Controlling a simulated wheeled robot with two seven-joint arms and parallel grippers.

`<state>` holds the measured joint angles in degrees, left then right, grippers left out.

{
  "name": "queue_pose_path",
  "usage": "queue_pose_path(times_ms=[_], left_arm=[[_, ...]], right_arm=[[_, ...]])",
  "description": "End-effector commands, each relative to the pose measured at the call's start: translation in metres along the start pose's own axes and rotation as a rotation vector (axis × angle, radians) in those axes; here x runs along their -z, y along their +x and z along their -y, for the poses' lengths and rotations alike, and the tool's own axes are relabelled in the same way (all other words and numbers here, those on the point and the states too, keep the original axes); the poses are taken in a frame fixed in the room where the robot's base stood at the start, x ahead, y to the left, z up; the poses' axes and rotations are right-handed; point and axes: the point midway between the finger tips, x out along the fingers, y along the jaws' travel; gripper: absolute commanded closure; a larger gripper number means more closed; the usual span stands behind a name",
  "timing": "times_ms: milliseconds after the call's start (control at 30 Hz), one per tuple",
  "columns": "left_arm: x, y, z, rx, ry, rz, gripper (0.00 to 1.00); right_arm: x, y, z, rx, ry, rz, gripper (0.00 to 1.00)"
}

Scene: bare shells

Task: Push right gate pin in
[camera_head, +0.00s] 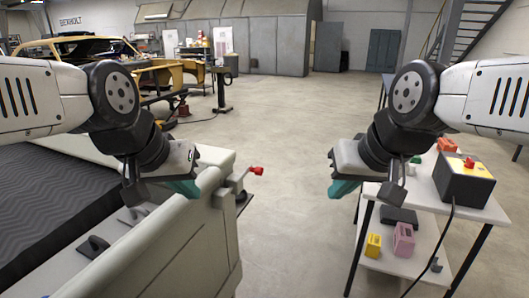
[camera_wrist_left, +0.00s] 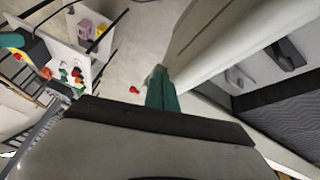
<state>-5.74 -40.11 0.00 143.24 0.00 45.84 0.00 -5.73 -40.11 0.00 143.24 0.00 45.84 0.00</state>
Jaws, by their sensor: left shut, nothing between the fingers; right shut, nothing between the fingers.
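The right gate pin has a red knob (camera_head: 256,171) and sticks out to the right at the end of the pale gate (camera_head: 165,245). The knob also shows in the left wrist view (camera_wrist_left: 134,90), just left of my fingertips. My left gripper (camera_head: 186,188) is shut and empty, with teal fingers over the gate's top edge, left of the knob and apart from it. The fingers also show in the left wrist view (camera_wrist_left: 162,92). My right gripper (camera_head: 344,188) is shut and empty over the open floor, right of the knob. How deep the pin sits is unclear.
A white two-level table (camera_head: 425,194) stands at the right, with a control box (camera_head: 464,181) and yellow (camera_head: 373,245) and pink (camera_head: 403,239) blocks. A dark ribbed bed (camera_head: 45,205) lies left of the gate. The floor between gate and table is clear.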

Motion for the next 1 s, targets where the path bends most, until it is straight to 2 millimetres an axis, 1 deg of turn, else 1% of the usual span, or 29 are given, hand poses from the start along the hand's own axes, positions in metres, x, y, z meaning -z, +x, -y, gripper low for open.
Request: queue_pose_path(times_ms=[400, 467, 533, 567, 667, 767, 800, 867, 900, 967, 1000], left_arm=[[0.000, 0.000, 0.000, 0.000, 0.000, 0.000, 1.00], [0.004, 0.000, 0.000, 0.000, 0.004, 0.003, 1.00], [0.013, 0.000, -0.002, 0.000, 0.014, 0.010, 1.00], [0.019, 0.001, -0.002, 0.000, 0.020, 0.014, 1.00], [0.047, 0.004, -0.006, 0.002, 0.053, 0.036, 1.00], [0.085, 0.013, -0.014, 0.003, 0.099, 0.066, 1.00], [0.101, 0.017, -0.018, 0.003, 0.117, 0.077, 1.00], [0.123, 0.027, -0.025, 0.003, 0.147, 0.095, 1.00], [0.139, 0.034, -0.029, 0.003, 0.167, 0.105, 1.00], [0.160, 0.046, -0.037, 0.002, 0.195, 0.123, 1.00], [0.173, 0.055, -0.043, 0.001, 0.214, 0.134, 1.00]], right_arm=[[0.000, 0.000, 0.000, 0.000, 0.000, 0.000, 1.00], [0.000, 0.000, 0.000, 0.000, 0.000, 0.000, 1.00], [0.000, 0.000, 0.000, 0.000, 0.000, 0.000, 1.00], [0.000, 0.000, 0.000, 0.000, 0.000, 0.000, 1.00], [0.000, 0.000, 0.000, 0.000, 0.000, 0.000, 1.00], [0.000, 0.000, 0.000, 0.000, 0.000, 0.000, 1.00], [0.000, 0.000, 0.000, 0.000, 0.000, 0.000, 1.00], [0.000, 0.000, 0.000, 0.000, 0.000, 0.000, 1.00], [0.000, 0.000, 0.000, 0.000, 0.000, 0.000, 1.00], [0.000, 0.000, 0.000, 0.000, 0.000, 0.000, 1.00], [0.000, 0.000, 0.000, 0.000, 0.000, 0.000, 1.00]])
